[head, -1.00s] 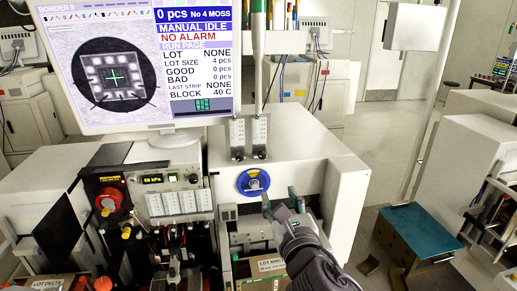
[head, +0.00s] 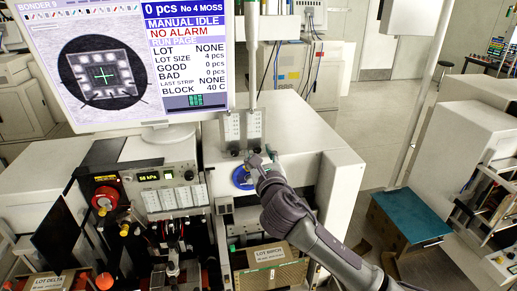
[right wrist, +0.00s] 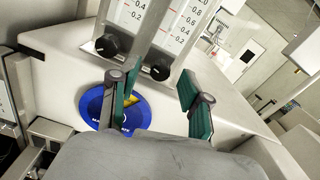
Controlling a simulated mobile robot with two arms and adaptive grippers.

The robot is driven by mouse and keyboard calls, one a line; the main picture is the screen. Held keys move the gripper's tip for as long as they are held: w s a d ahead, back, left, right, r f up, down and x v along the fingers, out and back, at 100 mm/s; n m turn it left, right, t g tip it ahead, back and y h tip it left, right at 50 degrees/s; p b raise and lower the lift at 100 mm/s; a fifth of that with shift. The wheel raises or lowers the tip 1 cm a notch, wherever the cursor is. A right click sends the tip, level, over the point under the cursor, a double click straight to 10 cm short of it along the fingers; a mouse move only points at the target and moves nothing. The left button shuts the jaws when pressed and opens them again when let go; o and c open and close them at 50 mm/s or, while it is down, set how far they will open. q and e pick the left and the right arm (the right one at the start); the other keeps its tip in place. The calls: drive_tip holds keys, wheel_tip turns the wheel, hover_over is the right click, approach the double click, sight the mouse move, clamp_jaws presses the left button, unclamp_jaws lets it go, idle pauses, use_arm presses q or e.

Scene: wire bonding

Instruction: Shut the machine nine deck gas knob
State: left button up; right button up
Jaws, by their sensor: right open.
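The screen (head: 140,55) reads BONDER 9. On the machine's front stand two flowmeters (head: 232,128), each with a black knob at its foot. In the right wrist view, the left black knob (right wrist: 106,46) lies outside my left-hand finger. The other black knob (right wrist: 160,68) shows between my two fingers, beyond the tips. My right gripper (head: 262,158) is open and empty just in front of the panel; it also shows in the right wrist view (right wrist: 158,85). Contact with a knob cannot be seen. My left gripper is out of view. Labels at the knobs are unreadable.
A blue round dial (head: 242,178) with a yellow part sits just below the knobs, partly behind my gripper. A red knob (head: 104,200) is on the left panel. A lot box (head: 268,254) lies below.

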drive_tip(key=shift+w, duration=0.35)
drive_tip(key=shift+a, duration=0.1)
clamp_jaws()
drive_tip(key=m, duration=0.5)
drive_tip(key=shift+m, duration=0.4)
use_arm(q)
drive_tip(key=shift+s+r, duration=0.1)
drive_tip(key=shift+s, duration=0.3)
use_arm(e)
unclamp_jaws()
